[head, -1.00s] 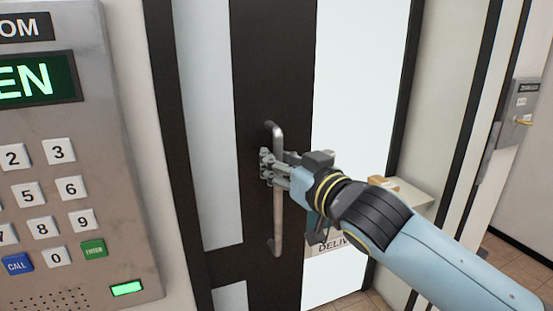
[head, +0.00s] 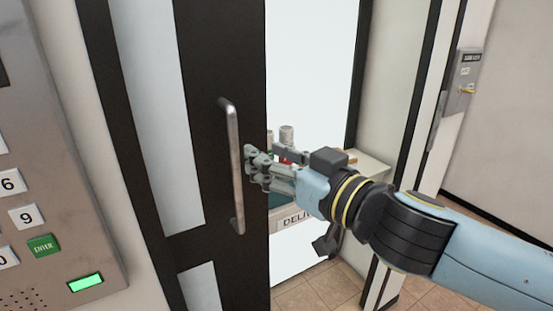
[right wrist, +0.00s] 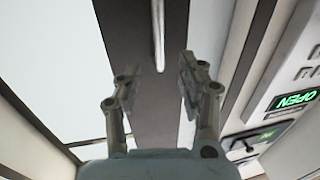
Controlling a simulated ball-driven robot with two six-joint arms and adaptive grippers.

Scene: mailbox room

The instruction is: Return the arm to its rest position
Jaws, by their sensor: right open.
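My right gripper (head: 250,165) is just right of the door handle (head: 234,165) in the head view, on an arm that comes in from the right. It is open and empty. In the right wrist view its two fingers (right wrist: 158,78) stand apart, and the handle (right wrist: 158,30) shows beyond them, not between them. The handle is a vertical metal bar on a dark-framed sliding or swinging door (head: 215,60) with pale glass panels. My left gripper is not in view.
A keypad panel (head: 50,200) with a green light is at the left; its OPEN display shows in the right wrist view (right wrist: 296,100). Behind my right gripper are a shelf (head: 372,165) with small items and a delivery sign (head: 295,222). Tiled floor (head: 335,285) is at the bottom.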

